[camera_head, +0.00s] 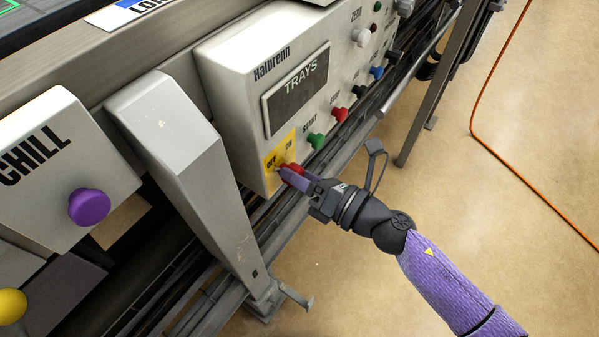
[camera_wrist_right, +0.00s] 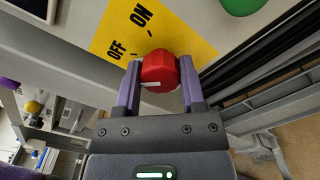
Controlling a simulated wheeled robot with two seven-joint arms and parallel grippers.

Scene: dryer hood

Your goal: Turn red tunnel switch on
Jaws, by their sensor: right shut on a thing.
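The red switch (camera_wrist_right: 160,72) is a faceted red knob on a yellow plate (camera_wrist_right: 120,28) marked OFF and ON, with a small white mark on its near side. In the head view the red switch (camera_head: 292,170) sits at the lower corner of the white Halbrenn box, partly hidden by my gripper. My right gripper (camera_head: 285,173) reaches it from the lower right. In the wrist view the two purple fingers of my right gripper (camera_wrist_right: 161,90) stand on either side of the knob, shut on it. My left gripper is not in view.
On the white control box (camera_head: 225,70), a green button (camera_head: 317,141), a red button (camera_head: 340,114) and several others run up to the right. A CHILL box with a purple knob (camera_head: 89,206) is at left. A grey post (camera_head: 185,165) stands between. Open floor lies right.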

